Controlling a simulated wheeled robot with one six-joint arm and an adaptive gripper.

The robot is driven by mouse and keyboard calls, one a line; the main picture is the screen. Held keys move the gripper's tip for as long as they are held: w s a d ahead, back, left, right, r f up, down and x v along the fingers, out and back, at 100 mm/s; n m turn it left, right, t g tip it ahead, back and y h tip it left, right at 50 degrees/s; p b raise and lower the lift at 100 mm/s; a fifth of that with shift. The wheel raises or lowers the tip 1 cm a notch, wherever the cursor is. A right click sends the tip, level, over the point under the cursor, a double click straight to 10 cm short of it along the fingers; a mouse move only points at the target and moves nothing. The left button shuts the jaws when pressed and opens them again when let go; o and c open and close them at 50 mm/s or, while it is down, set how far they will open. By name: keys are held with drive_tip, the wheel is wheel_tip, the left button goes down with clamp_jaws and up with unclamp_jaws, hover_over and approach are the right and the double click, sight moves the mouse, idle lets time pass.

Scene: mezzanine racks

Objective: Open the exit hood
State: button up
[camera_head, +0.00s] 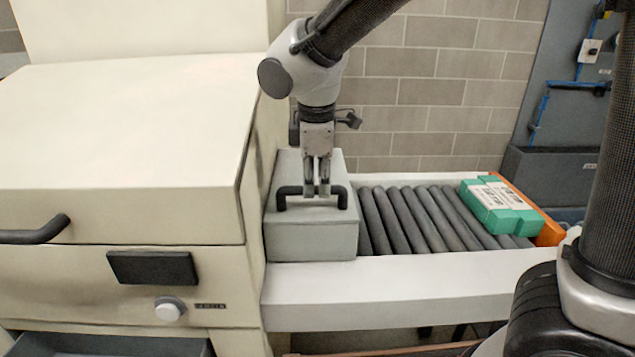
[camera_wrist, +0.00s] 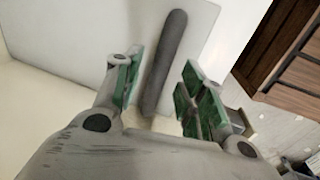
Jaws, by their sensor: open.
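The exit hood (camera_head: 311,238) is a light grey box over the near end of the roller conveyor, against the cream machine. It sits down on the conveyor bed. A black bar handle (camera_head: 341,193) is on its top. My gripper (camera_head: 317,195) points down at the middle of this handle. In the wrist view, the dark handle bar (camera_wrist: 166,60) runs between the two green-padded fingers of my gripper (camera_wrist: 158,95), which stand apart with gaps on both sides. I cannot tell whether either finger touches the bar.
The cream machine (camera_head: 120,130) with its own black handle (camera_head: 38,232) stands left of the hood. A green package (camera_head: 500,207) lies at the conveyor's (camera_head: 420,215) far right end by an orange stop (camera_head: 530,205). The rollers between are bare. A brick wall (camera_head: 430,90) is behind.

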drive_tip(key=shift+w+f, duration=0.1)
drive_tip(key=shift+f, duration=0.6)
clamp_jaws()
drive_tip(key=shift+r, duration=0.1)
